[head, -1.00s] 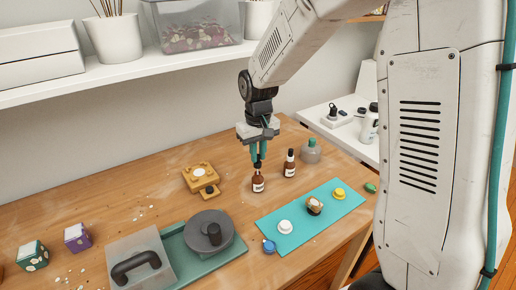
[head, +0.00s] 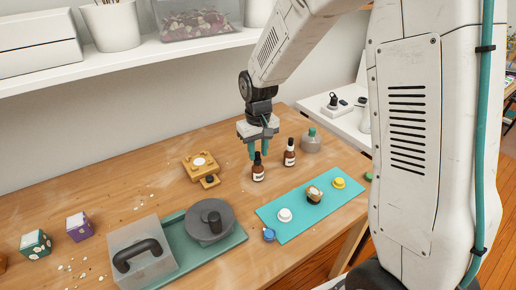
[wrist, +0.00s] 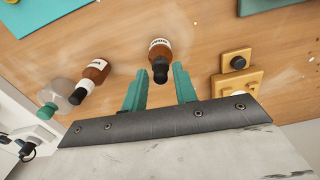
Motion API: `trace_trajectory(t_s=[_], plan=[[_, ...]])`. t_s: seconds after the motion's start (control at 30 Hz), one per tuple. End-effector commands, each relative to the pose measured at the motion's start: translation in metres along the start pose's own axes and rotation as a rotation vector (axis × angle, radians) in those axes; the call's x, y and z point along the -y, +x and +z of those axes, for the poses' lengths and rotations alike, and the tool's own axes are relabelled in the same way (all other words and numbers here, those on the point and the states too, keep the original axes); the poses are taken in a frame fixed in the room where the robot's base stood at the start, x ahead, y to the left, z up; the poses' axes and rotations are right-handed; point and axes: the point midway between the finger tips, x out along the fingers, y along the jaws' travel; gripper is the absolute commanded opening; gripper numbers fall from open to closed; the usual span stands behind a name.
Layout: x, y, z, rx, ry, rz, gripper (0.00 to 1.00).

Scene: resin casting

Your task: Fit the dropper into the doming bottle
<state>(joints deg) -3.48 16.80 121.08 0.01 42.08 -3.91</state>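The doming bottle (head: 258,172) is a small brown bottle with a white label, upright on the wooden table; it also shows in the wrist view (wrist: 160,49). The dropper (head: 257,157) is a black top sitting in its neck, in line with the bottle; its dark end shows in the wrist view (wrist: 160,71). My gripper (head: 259,155) is open, with its teal fingers apart on either side of the dropper. In the wrist view there are gaps between the fingers and the dropper. How deep the dropper sits is hidden.
A similar brown bottle (head: 289,153) and a grey bottle with a green cap (head: 311,144) stand to the right. A yellow block (head: 199,163) is at the left.

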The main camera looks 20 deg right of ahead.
Motion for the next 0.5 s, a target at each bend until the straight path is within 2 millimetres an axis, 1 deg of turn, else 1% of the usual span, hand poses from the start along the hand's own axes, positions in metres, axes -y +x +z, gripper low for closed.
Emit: trace_trajectory(t_s=[0.33, 0.43, 0.5], plan=[[0.0, -0.002, 0.0, -0.001, 0.0, 0.0, 0.41], [0.0, -0.011, -0.001, -0.003, 0.0, 0.0, 0.41], [0.0, -0.022, -0.001, -0.005, 0.0, 0.0, 0.41]])
